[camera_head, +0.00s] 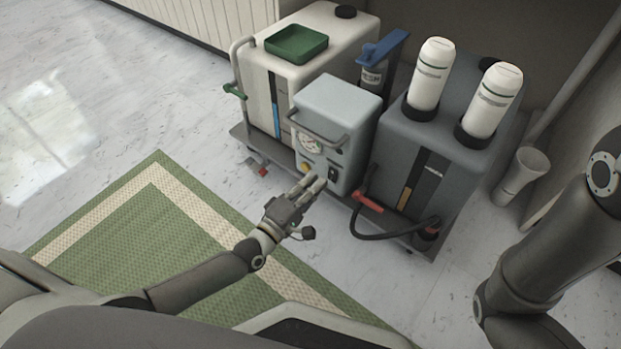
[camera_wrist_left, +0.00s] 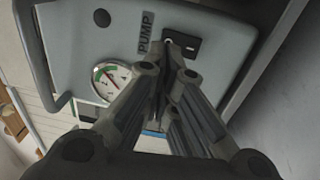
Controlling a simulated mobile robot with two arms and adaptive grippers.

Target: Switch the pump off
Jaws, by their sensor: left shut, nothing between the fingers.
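My right gripper is out of view.
A white tank (camera_head: 335,40) with a green tray (camera_head: 296,43) stands left of the pump. A dark grey tank (camera_head: 430,140) with two white bottles stands right. A red-handled valve (camera_head: 368,202) and black hose are close right of my left gripper. A green mat lies in front.

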